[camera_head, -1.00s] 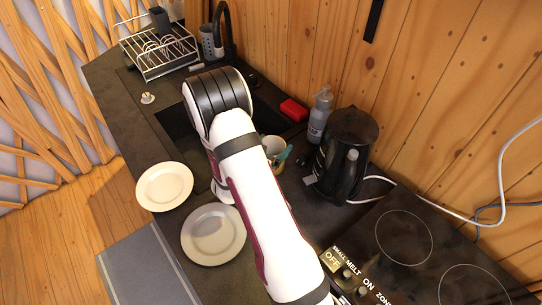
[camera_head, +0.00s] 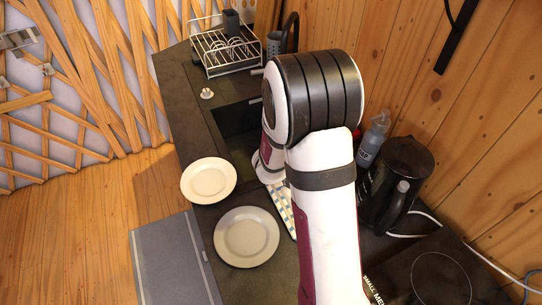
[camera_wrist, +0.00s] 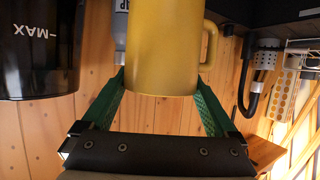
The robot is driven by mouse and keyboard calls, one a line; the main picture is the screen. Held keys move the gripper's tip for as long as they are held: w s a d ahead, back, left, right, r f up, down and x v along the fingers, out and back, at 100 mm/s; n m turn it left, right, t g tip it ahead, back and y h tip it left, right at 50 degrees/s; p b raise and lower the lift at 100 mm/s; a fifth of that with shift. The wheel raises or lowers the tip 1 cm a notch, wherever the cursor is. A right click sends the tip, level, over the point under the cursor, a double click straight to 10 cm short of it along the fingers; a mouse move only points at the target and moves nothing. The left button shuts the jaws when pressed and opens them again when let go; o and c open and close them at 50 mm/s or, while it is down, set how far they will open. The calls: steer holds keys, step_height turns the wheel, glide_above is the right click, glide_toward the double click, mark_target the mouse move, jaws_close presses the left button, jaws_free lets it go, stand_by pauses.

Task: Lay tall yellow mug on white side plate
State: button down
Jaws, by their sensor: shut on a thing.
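The tall yellow mug (camera_wrist: 163,45) is between the green fingers of my gripper (camera_wrist: 159,80) in the wrist view, its handle to the right. My gripper is shut on it. In the head view my arm hides both the gripper and the mug. The white side plate (camera_head: 208,180) lies flat and empty on the dark counter, left of my arm. A larger, greyer plate (camera_head: 246,237) lies just below it in the picture, also empty.
A black kettle (camera_head: 398,180) and a soap bottle (camera_head: 372,140) stand right of my arm. A checkered cloth (camera_head: 281,208) lies partly under it.

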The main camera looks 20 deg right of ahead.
steer(key=w+a+r+n+t+y, duration=0.5)
steer(key=w+a+n+t+y, duration=0.3)
steer(key=w+a+n+y, duration=0.25)
steer(key=s+a+f+n+g+y, duration=0.1)
steer(key=s+a+f+n+y, duration=0.1)
steer(key=a+n+y, duration=0.55)
steer(key=shift+m+h, duration=0.6)
steer(key=shift+h, duration=0.1)
steer(key=w+a+f, duration=0.1)
steer(key=a+f, duration=0.2)
steer(key=w+a+f, duration=0.2)
steer(key=a+f, duration=0.2)
steer(key=w+a+f, duration=0.1)
steer(key=a+f, duration=0.3)
steer(key=shift+w+a, duration=0.25)
steer(key=shift+f, duration=0.1)
